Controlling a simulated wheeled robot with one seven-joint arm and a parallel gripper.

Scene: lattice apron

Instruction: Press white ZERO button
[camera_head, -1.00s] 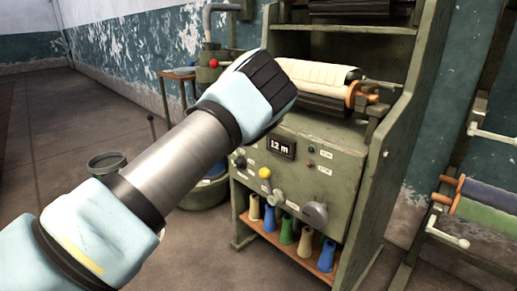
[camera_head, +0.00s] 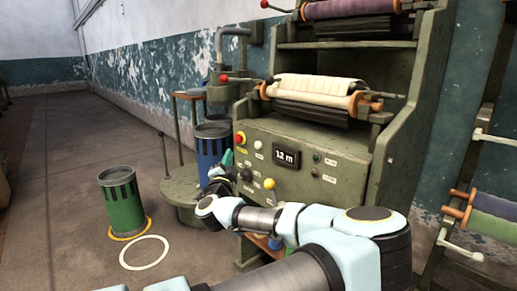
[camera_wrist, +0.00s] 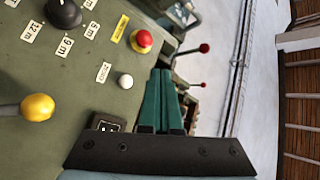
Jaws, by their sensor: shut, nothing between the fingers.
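The white button (camera_head: 258,145) is a small round knob on the green machine's front panel, between the red button and the display. It also shows in the wrist view (camera_wrist: 125,81), with a small label beside it that I cannot read surely. My gripper (camera_head: 228,158) has its teal fingers shut and empty, pointing up in front of the panel's left side, below and left of the white button. In the wrist view the fingertips (camera_wrist: 161,72) are right of the white button and look apart from it; the exact gap is unclear.
The red button (camera_wrist: 141,40) on a yellow plate is close to the white one. A black dial (camera_wrist: 62,12), a yellow ball knob (camera_head: 269,184) and a display reading 12 m (camera_head: 286,157) share the panel. A green bin (camera_head: 122,205) stands on the floor at left.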

